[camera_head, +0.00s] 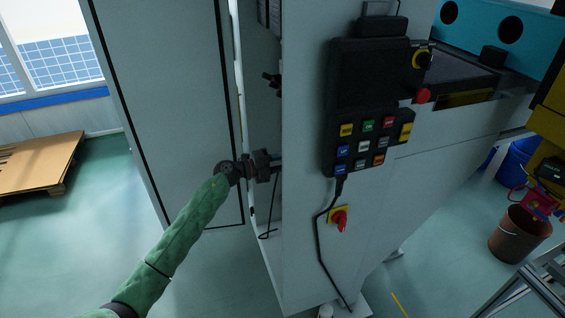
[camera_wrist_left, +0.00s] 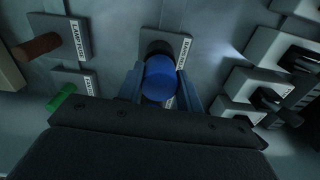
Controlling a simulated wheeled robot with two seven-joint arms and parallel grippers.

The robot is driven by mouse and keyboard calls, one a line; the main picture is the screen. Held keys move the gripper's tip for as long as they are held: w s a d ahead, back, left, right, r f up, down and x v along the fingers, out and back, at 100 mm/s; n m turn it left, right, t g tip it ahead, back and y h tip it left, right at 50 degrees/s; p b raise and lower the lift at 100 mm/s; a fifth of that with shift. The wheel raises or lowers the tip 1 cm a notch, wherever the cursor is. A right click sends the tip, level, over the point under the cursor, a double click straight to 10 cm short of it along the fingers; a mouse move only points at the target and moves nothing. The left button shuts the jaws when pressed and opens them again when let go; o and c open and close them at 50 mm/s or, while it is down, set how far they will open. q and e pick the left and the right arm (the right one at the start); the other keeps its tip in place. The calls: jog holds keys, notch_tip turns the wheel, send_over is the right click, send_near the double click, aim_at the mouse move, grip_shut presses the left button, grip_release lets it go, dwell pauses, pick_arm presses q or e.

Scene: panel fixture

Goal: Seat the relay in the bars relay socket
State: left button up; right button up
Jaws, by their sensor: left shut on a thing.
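My left gripper (camera_head: 268,165) reaches inside the open cabinet, close to its inner panel. In the left wrist view its two fingers (camera_wrist_left: 160,88) are shut on a blue cylinder (camera_wrist_left: 160,75), which I take to be the relay. A labelled grey plate with a dark round fitting (camera_wrist_left: 158,48) lies directly beyond the blue cylinder. My right gripper is in neither view.
A brown cylinder (camera_wrist_left: 37,46) and a green one (camera_wrist_left: 62,97) stick out from plates at the left. Several pale blocks with black parts (camera_wrist_left: 262,92) line the right. The cabinet door (camera_head: 175,100) stands open left of my arm; a control pendant (camera_head: 368,110) hangs outside.

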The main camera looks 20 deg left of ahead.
pick_arm(q)
jog(key=shift+w+d, duration=0.3)
jog(key=shift+d, duration=0.1)
jog(key=o, duration=1.2)
jog(key=shift+d, duration=0.1)
jog(key=shift+c, duration=0.2)
